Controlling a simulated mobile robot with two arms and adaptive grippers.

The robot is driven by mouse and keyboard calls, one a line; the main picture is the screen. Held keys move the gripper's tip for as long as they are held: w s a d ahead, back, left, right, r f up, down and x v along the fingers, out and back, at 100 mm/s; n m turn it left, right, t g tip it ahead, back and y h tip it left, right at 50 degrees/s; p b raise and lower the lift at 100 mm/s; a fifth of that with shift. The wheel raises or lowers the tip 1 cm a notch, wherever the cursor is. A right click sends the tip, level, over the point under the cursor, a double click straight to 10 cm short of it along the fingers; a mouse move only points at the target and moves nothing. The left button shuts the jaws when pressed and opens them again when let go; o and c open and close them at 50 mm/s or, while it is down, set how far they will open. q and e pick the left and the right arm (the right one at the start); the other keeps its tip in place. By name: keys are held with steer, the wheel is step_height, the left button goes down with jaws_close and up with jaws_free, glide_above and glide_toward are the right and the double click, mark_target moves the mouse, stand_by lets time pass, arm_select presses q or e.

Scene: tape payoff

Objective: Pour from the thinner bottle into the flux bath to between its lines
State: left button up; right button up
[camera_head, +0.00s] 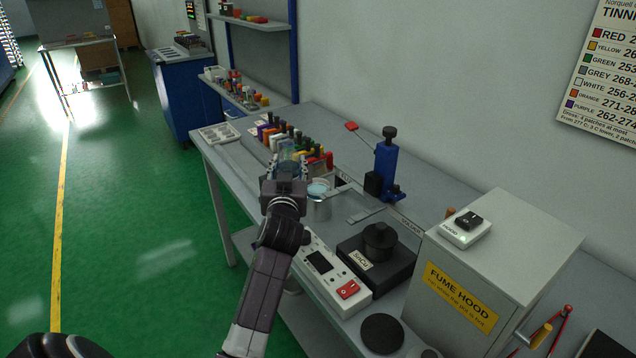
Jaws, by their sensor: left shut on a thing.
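My left gripper (287,172) is shut on a translucent bluish bottle (288,166), which I take for the thinner bottle. The gripper hides most of it, so its label, fill and exact tilt cannot be told. Just right of the gripper stands a small round metal vessel (320,208) with a pale blue top, which looks like the flux bath. Its lines and level are too small to read. The bottle is close to the vessel in the picture. I see no stream of liquid. My right gripper is not in view.
A row of coloured bottles or spools (295,140) stands behind the gripper. A blue press-like stand (386,165) is to the right. A white control box (325,262), a black SnCu pot (376,262) and the grey fume hood (490,270) fill the near bench.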

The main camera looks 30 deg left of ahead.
arm_select(q)
steer(key=shift+w+d+r+m+p, duration=0.1)
steer(key=shift+r+m+p, duration=0.35)
steer(key=shift+m+p, duration=0.5)
steer(key=shift+w+d+m+g+p, duration=0.15)
steer(key=shift+m+g+p, duration=0.25)
steer(key=shift+p, duration=0.4)
steer(key=m+p, duration=0.1)
steer(key=p, duration=0.1)
steer(key=w+m+g+p, duration=0.1)
steer(key=m+p, duration=0.1)
steer(key=shift+d+f, duration=0.1)
steer(key=shift+d, duration=0.3)
steer(key=shift+m+p, duration=0.55)
steer(key=shift+p, duration=0.3)
steer(key=m+p, duration=0.1)
steer(key=m+g+p, duration=0.1)
steer(key=p, duration=0.1)
steer(key=shift+s+a+f, duration=0.25)
steer(key=shift+f, duration=0.1)
steer(key=shift+s+a+f+m+g+p, duration=0.1)
steer(key=shift+s+f+m+g+p, duration=0.15)
steer(key=shift+m+p, duration=0.55)
steer(key=shift+a+f+m+g+y+p, duration=0.1)
steer(key=shift+f+m+g+y+p, duration=0.2)
steer(key=shift+f+m+p, duration=0.25)
steer(key=shift+s+r+m+g+p, duration=0.15)
steer(key=shift+m+g+p, duration=0.15)
steer(key=shift+p, duration=0.2)
